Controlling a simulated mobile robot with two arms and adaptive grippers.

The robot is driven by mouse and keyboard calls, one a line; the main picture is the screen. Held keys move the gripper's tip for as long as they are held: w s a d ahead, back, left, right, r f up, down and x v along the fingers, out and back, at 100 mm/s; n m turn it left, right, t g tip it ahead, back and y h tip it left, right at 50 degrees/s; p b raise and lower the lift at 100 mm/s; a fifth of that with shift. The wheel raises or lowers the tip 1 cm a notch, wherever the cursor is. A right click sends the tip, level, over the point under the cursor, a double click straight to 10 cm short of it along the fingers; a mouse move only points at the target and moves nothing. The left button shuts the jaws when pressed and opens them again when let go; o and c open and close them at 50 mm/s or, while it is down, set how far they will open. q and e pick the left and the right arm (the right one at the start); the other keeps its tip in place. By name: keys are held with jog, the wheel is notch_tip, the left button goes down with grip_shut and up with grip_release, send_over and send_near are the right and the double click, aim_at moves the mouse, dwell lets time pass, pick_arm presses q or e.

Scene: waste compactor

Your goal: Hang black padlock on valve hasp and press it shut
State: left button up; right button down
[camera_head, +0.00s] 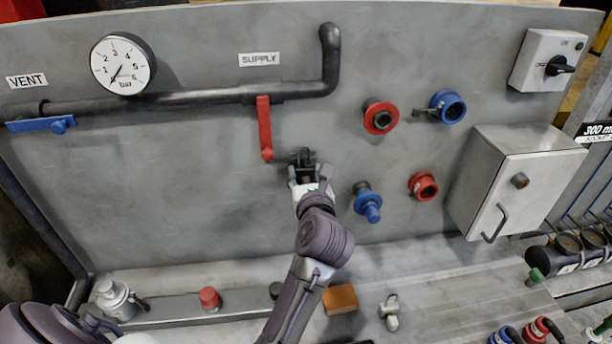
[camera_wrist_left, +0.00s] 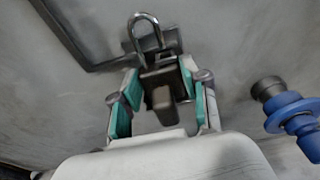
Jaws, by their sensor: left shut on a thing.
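My left gripper (camera_head: 305,178) is in front of the grey panel, just below and right of the red supply valve handle (camera_head: 264,128), which hangs down. It is shut on the black padlock (camera_head: 306,175). In the left wrist view, the padlock (camera_wrist_left: 160,85) sits between the teal finger pads of the gripper (camera_wrist_left: 158,92), its metal shackle (camera_wrist_left: 147,32) pointing up. A dark bracket on the panel, apparently the hasp (camera_wrist_left: 170,42), shows right behind the shackle. I cannot tell whether the shackle passes through it or is open. My right gripper is not in view.
Red and blue couplings (camera_head: 381,117) and a blue fitting (camera_head: 368,203) stick out right of the gripper. A grey box (camera_head: 510,185) stands farther right. The shelf below holds a red knob (camera_head: 209,299) and an orange block (camera_head: 340,299). The panel left of the gripper is clear.

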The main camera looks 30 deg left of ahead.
pick_arm(q)
jog(key=shift+f, duration=0.2)
dwell(0.6)
jog(key=o, duration=1.1)
jog(key=shift+c, duration=0.4)
